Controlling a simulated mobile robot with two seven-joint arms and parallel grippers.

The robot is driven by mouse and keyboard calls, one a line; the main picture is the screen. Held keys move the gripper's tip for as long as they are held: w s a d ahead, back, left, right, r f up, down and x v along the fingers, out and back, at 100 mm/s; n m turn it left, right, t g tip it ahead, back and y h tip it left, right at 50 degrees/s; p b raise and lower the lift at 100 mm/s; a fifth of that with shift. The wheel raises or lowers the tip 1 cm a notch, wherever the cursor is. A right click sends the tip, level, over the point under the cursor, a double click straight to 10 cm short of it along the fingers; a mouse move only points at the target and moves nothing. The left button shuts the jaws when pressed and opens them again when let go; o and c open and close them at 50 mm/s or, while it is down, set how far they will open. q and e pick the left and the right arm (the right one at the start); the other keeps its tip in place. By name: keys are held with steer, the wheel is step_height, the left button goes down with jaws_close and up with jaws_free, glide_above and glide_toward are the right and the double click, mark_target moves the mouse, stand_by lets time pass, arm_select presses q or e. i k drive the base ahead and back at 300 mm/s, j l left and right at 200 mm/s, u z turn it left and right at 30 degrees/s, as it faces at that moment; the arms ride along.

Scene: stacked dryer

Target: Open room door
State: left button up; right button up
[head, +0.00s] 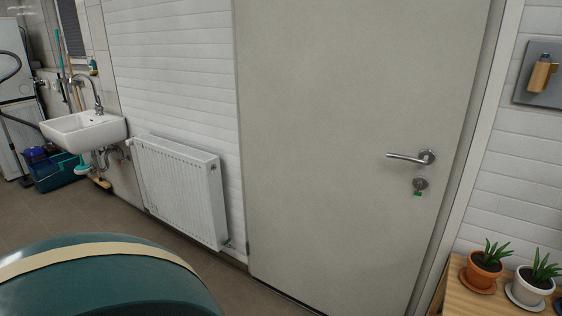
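The room door (340,130) is a plain light grey panel in the middle and right of the head view. It looks closed in its frame (478,130). A silver lever handle (408,158) sits near its right edge and points left, about level. Below the handle is a round lock (420,184) with a small green piece hanging at it. Neither of my grippers is in view, and nothing touches the handle.
A white radiator (180,188) is on the wall left of the door. A sink (84,130) stands farther left. A wooden stand (480,302) with two potted plants is right of the door. A rounded green object (100,280) fills the lower left. Brown floor shows between.

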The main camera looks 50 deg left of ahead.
mark_target(340, 227)
steer(key=u, duration=1.3)
steer(key=i+z, duration=0.15)
steer(key=i, duration=0.35)
steer(key=i+j+z, duration=0.15)
steer(key=i, duration=0.35)
steer(key=i+z, duration=0.15)
steer(key=i, duration=0.35)
